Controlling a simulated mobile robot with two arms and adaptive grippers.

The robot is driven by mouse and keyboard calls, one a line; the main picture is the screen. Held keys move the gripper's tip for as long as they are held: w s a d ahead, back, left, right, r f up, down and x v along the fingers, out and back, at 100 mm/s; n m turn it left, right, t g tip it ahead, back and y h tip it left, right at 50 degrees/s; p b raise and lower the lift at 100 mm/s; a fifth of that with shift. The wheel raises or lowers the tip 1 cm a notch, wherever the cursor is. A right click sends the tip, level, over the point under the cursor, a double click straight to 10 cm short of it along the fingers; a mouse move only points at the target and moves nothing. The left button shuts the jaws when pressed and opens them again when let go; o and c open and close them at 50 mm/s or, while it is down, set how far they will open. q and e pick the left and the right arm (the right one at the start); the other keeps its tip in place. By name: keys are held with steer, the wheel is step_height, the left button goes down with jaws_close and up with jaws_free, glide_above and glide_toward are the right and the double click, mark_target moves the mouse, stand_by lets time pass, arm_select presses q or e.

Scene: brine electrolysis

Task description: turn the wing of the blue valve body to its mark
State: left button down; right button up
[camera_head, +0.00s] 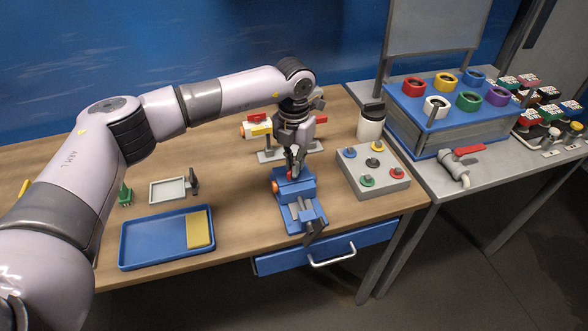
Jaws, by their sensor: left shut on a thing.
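The blue valve body (294,189) sits at the back of a blue and grey vise (307,213) on the wooden table, with an orange end on its left side. My left gripper (293,168) points down over the valve body and is shut on its wing, of which only a bit of red shows between the fingers. The fingers hide most of the wing, and I cannot make out the mark. My right gripper is not in view.
A second valve with a red handle (258,128) stands behind my left gripper. A grey block with coloured knobs (372,174) and a black-lidded white jar (371,122) are to the right. A blue tray (150,243) with a yellow block lies front left. A blue drawer (327,250) is below.

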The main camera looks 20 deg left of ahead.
arm_select(q)
steer(key=m+b, duration=0.3)
steer(key=m, duration=0.1)
steer(key=shift+f, duration=0.15)
steer(key=m+b, duration=0.2)
steer(key=m, duration=0.2)
steer(key=shift+m, duration=0.3)
steer(key=shift+r, duration=0.2)
steer(key=c, duration=1.7)
jaws_free()
step_height(320, 180, up, 12)
steer(key=shift+f, duration=0.1)
